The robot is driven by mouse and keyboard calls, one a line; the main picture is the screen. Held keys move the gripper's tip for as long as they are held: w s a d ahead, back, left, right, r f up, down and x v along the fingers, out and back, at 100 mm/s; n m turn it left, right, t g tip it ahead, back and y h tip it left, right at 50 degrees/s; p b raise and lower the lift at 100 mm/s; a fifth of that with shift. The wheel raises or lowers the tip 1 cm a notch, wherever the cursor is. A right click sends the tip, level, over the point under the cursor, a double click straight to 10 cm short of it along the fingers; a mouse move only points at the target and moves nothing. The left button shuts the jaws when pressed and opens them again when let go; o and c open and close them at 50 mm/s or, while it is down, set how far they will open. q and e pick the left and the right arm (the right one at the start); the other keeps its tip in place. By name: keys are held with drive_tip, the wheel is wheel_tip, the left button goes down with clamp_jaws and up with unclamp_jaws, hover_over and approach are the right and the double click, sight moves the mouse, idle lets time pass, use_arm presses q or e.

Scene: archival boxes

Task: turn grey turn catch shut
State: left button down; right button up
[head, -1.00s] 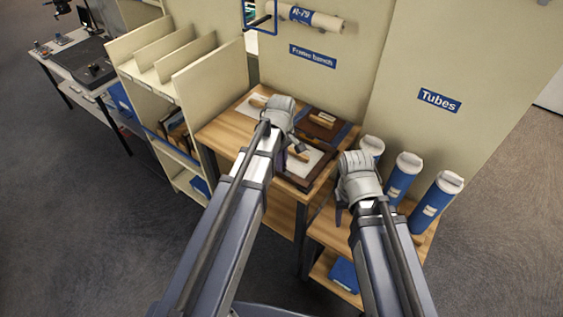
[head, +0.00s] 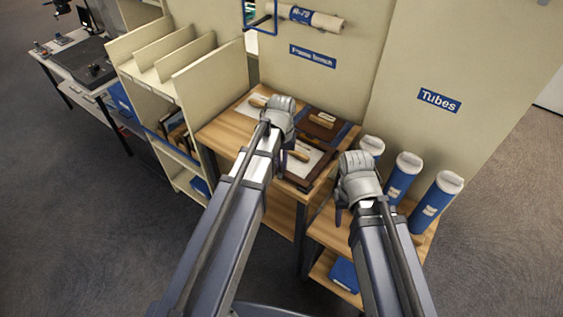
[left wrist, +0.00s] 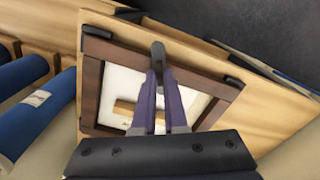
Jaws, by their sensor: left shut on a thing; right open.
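A brown wooden frame (left wrist: 91,85) lies on the bench top, with a white backing (left wrist: 120,80) and a wooden block inside it. It shows in the head view (head: 299,183), partly hidden by my left arm. The grey turn catch (left wrist: 157,48) is at the middle of one frame rail and points roughly across that rail. My left gripper (left wrist: 159,72) is shut on the catch; its fingertips hide the catch's near end. In the head view my left wrist hides the catch. My right gripper (head: 341,212) is open and empty, beside the blue tubes.
Several blue tubes with white caps (head: 403,178) stand right of my right gripper. A second dark frame (head: 322,122) lies behind on the bench (head: 222,131). Cream shelf dividers (head: 208,85) stand to the left. A wall panel rises behind the bench.

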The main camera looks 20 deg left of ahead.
use_arm(q)
drive_tip(key=m, duration=0.5)
idle(0.6)
drive_tip(key=c, duration=1)
unclamp_jaws()
drive_tip(key=shift+o, duration=0.2)
drive_tip(key=shift+r, duration=0.1)
wheel_tip(320, 180, up, 8)
drive_tip(key=p, duration=0.8)
drive_tip(key=shift+f, duration=0.2)
